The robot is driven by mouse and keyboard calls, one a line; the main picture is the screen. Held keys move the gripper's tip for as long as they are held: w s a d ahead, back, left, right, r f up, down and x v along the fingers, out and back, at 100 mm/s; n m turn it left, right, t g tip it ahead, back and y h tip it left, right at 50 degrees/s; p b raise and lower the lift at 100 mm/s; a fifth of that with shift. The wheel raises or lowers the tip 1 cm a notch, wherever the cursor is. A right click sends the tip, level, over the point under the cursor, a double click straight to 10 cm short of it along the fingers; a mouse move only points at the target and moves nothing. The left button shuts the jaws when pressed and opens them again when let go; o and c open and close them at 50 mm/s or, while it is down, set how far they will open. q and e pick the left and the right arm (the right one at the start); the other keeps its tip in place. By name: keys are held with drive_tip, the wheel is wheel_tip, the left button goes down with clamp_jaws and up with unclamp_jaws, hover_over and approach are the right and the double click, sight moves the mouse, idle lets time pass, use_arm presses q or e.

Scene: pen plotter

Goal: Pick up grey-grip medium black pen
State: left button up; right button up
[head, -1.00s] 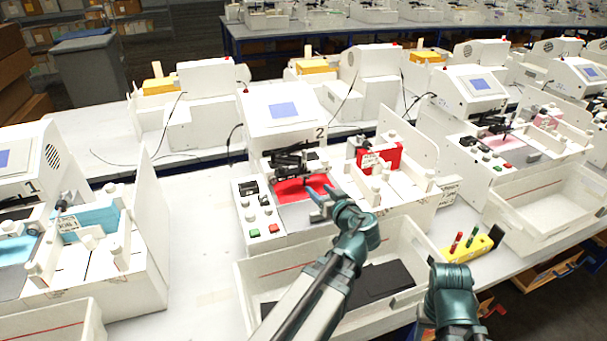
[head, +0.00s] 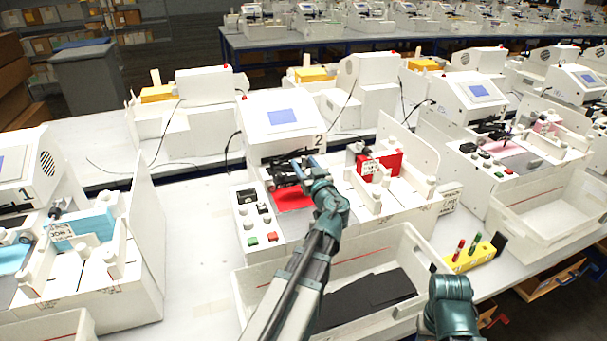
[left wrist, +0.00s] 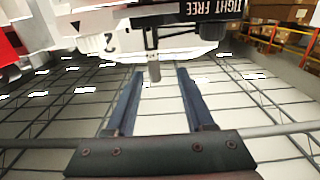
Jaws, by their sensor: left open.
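My left gripper (head: 304,166) is at the black pen carriage (head: 284,170) of plotter 2, and its blue fingers are open. In the left wrist view the two fingers (left wrist: 165,78) spread to either side of a short grey cylinder (left wrist: 153,70) hanging below the carriage, near the fingertips. Gaps show on both sides of it. I cannot tell whether this cylinder is the grip of the grey-grip medium black pen; no pen is clearly recognisable there. My right gripper is not visible; only a teal part of my right arm shows at the lower right.
A yellow pen block (head: 469,259) with red and green pens stands right of the white tray (head: 350,262). A red block (head: 379,166) sits on the plotter's right side.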

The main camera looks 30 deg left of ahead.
use_arm(q)
drive_tip(key=shift+w+d+x, duration=0.15)
drive_tip(key=shift+x, duration=1.3)
drive_tip(key=shift+w+d+x, duration=0.1)
drive_tip(key=shift+w+x, duration=0.05)
drive_tip(key=shift+x, duration=1.35)
drive_tip(key=shift+s, duration=0.1)
clamp_jaws()
